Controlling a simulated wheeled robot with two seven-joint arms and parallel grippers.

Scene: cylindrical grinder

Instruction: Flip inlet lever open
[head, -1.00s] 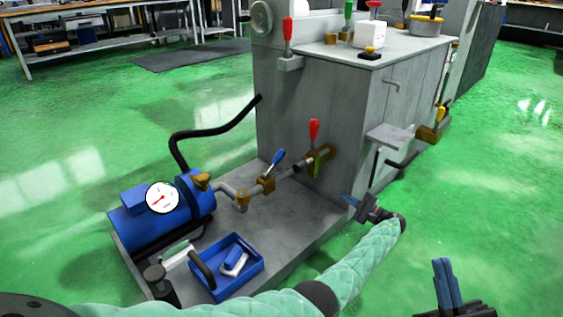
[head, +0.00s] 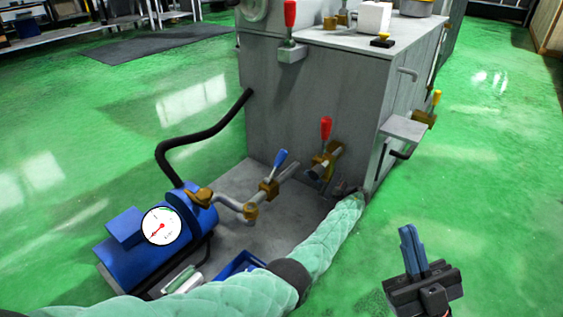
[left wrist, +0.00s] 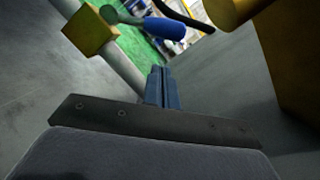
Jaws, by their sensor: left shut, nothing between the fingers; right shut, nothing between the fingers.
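Two valve levers stand on the pipe line: a blue-handled lever (head: 280,160) on a brass block (head: 268,188) and a red-handled lever (head: 326,128) on a brass valve (head: 324,166) against the machine. I cannot tell which is the inlet lever. My left gripper (left wrist: 162,85) is shut and empty. In the left wrist view, the blue handle (left wrist: 166,28) lies beyond its fingertips and brass parts (left wrist: 285,40) fill the upper right. In the head view it is low by the red lever's valve, its fingertips hard to see. My right gripper (head: 409,238) is shut and empty over the floor.
A blue pump (head: 130,255) with a round gauge (head: 162,226) sits at the left, and a black hose (head: 195,140) runs to the grey machine (head: 300,105). A blue tray (head: 238,264) is partly behind my left arm. Green floor at the right is clear.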

